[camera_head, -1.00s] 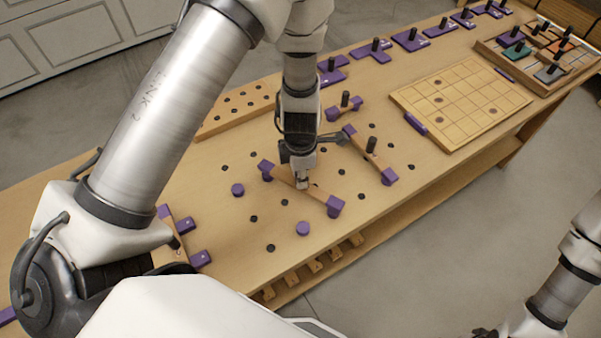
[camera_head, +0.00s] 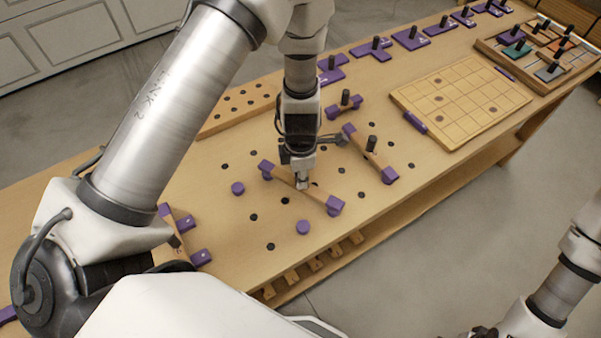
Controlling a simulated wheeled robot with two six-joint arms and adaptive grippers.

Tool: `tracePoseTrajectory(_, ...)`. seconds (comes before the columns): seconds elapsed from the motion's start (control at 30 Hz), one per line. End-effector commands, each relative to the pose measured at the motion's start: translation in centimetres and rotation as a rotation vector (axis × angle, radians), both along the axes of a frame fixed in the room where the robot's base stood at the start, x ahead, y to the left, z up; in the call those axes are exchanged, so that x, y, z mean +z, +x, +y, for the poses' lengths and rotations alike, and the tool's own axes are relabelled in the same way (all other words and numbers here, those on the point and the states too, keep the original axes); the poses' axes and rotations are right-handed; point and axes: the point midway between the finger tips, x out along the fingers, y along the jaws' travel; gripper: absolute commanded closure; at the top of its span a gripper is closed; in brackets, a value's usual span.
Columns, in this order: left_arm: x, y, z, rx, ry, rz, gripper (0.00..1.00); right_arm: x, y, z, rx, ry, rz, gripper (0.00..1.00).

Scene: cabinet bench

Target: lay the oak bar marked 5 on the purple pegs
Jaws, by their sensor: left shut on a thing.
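My left gripper (camera_head: 302,184) points down at the middle of the bench and is shut on a wooden bar (camera_head: 316,193). The bar lies slantwise between a purple block (camera_head: 266,168) at its upper left end and another purple block (camera_head: 335,206) at its lower right end. The bar's ends meet these blocks; I cannot tell whether its weight rests on them. Its number cannot be read, and the fingers hide its middle. Two free purple pegs stand nearby, one to the left (camera_head: 237,188) and one in front (camera_head: 303,227). My right gripper is not seen.
A similar bar with purple ends and a dark knob (camera_head: 370,155) lies to the right, with a shorter one (camera_head: 344,107) behind it. A gridded board (camera_head: 460,100) and a tray of coloured pieces (camera_head: 540,85) are farther right. Dark holes dot the bench.

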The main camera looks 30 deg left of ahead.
Motion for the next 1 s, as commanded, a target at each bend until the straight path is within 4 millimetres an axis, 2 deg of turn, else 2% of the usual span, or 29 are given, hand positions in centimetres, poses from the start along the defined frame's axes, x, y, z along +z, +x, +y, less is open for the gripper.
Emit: tracePoseTrajectory(1.0,-1.0,0.0,0.0,-0.001,0.0,0.0,1.0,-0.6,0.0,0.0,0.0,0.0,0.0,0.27)
